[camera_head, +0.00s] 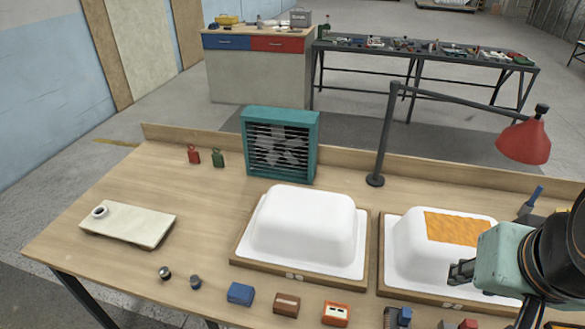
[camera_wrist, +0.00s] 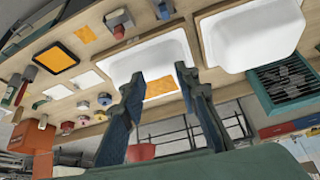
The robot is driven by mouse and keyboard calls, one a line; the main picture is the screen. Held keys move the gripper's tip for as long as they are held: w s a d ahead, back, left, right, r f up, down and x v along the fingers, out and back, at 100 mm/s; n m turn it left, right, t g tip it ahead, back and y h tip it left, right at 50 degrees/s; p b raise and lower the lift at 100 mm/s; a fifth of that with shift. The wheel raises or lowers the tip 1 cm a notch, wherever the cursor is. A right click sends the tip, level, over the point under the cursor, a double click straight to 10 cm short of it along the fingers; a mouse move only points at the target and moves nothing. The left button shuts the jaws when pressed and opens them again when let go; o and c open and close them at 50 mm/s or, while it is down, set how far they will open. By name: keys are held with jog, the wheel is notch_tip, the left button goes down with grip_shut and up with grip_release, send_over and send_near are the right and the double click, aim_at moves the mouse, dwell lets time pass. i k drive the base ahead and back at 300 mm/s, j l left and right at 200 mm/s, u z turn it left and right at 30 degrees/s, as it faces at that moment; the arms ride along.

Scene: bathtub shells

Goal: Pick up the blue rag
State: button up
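A small blue block-like thing (camera_head: 240,293) lies near the table's front edge, below the left tub shell; it may be the blue rag folded up, but I cannot tell. I make out no plainly cloth-like blue rag in either view. My gripper (camera_head: 461,272) is at the right in the head view, in front of the right tub shell. In the wrist view my gripper (camera_wrist: 159,76) has its two dark fingers spread apart with nothing held between them. The right tub shell (camera_wrist: 170,55) with its orange patch (camera_wrist: 160,88) shows beyond the fingertips.
Two white tub shells, left (camera_head: 304,227) and right (camera_head: 407,250), stand on wooden-edged bases. A teal fan (camera_head: 281,145) and a red lamp (camera_head: 523,141) stand behind. A brown block (camera_head: 286,304) and orange box (camera_head: 335,314) line the front.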

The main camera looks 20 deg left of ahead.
aim_at(238, 294)
jog(key=u, duration=0.45)
jog(key=j+u, duration=0.1)
jog(key=u, duration=0.35)
jog(key=i+u, duration=0.1)
jog(key=u, duration=0.75)
jog(key=z, duration=2.55)
jog(key=j+u, duration=0.1)
jog(key=u, duration=2.45)
